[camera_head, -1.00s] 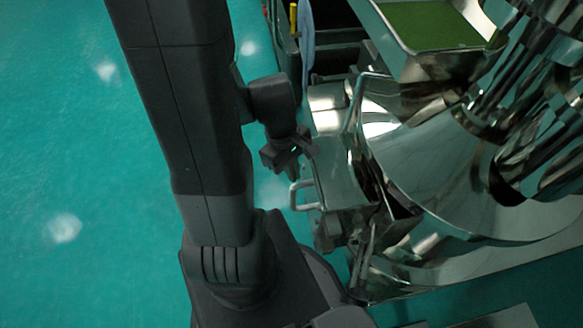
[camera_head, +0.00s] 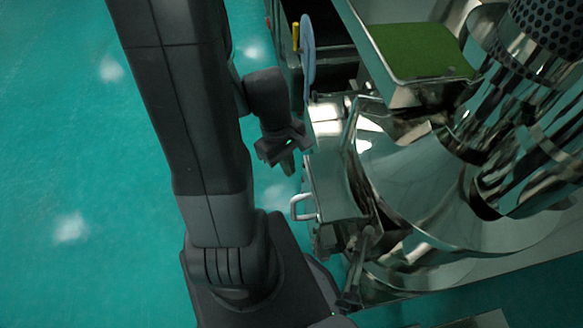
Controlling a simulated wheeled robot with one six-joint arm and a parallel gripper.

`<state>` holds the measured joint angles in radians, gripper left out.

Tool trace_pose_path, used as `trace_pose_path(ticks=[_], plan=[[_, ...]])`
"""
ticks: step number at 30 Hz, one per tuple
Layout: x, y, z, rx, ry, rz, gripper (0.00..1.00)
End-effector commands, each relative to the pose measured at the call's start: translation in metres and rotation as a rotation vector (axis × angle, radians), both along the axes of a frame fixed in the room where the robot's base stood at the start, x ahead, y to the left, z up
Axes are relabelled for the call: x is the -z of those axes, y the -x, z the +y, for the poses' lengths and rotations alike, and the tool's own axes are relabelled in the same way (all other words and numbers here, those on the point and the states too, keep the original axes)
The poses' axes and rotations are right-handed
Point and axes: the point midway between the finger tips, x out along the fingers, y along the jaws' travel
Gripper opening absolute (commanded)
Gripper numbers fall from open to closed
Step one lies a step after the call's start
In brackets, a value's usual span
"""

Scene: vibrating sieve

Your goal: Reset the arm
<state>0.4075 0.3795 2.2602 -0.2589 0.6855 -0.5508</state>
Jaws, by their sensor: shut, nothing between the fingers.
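My arm runs from the top left down to the lower middle of the head view. My gripper (camera_head: 290,165) hangs from the wrist right of the arm, over the green floor. Its fingers are together and hold nothing. It is just left of the shiny metal sieve machine (camera_head: 440,185), close to its left side and above a small pale handle (camera_head: 302,207). Whether there is a gap between gripper and machine is hard to tell from this angle.
A metal tray with a green bottom (camera_head: 415,50) is at the top right. A dark cart or box (camera_head: 335,50) with a pale blue disc (camera_head: 308,55) and a yellow piece (camera_head: 296,36) is at the top. Open green floor (camera_head: 80,160) lies left of my arm.

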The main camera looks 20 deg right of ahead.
Motion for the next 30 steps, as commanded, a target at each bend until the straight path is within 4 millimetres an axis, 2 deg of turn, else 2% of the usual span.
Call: trace_pose_path(ticks=[1,3,9,22,30], plan=[[-0.012,-0.002,0.001,-0.002,0.0,0.0,0.0],[-0.017,-0.004,0.001,-0.002,0.0,0.0,0.0],[-0.022,-0.007,0.002,0.0,0.001,0.0,0.0],[-0.017,-0.007,0.002,0.0,0.001,-0.001,0.0],[0.003,-0.001,0.0,0.001,0.0,-0.001,0.0]])
